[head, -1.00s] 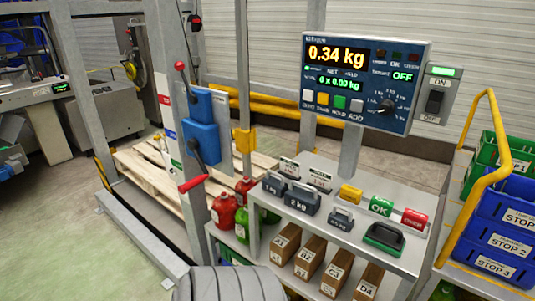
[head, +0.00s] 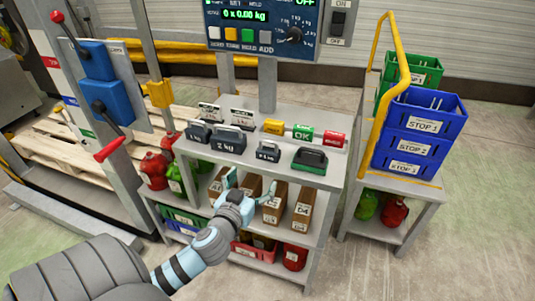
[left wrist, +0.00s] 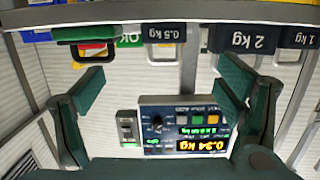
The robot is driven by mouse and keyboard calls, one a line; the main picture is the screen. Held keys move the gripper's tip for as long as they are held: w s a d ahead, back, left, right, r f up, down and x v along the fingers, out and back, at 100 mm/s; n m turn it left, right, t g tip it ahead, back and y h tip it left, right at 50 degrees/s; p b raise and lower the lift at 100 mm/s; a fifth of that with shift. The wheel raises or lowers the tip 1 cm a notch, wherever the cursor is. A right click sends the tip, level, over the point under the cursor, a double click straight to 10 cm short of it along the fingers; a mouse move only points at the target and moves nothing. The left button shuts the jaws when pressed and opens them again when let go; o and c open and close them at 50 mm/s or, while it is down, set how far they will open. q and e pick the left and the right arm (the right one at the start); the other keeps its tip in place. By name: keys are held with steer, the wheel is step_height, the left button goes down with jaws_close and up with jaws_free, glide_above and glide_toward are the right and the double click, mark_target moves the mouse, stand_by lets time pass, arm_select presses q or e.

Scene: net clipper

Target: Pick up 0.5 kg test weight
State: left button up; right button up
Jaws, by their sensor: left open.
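The 0.5 kg test weight (head: 268,153) is a small dark block with a handle. It stands upright on the grey bench top (head: 330,175) near the front edge. It also shows upside down in the left wrist view (left wrist: 163,36), with its label readable. My left gripper (head: 254,184) is open and empty in front of the bench, nearer to me than the weight and apart from it. In the left wrist view the two green fingers of my left gripper (left wrist: 160,78) are spread wide, and the weight lies beyond, between their directions. My right gripper is not in view.
The 2 kg weight (head: 229,140) stands left of it, the 1 kg weight (head: 198,132) further left. A green-and-black handled block (head: 309,159) stands close on the right. Yellow (head: 273,127), green OK (head: 302,133) and red (head: 335,139) blocks sit behind. Brown boxes (head: 272,203) stand on the shelf below.

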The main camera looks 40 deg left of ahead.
mark_target(267, 154)
arm_select(q)
steer(key=x, duration=1.4)
steer(key=shift+s+a+r, duration=0.15)
steer(key=shift+a+r, duration=0.05)
steer(key=shift+a, duration=0.2)
steer(key=c, duration=1.7)
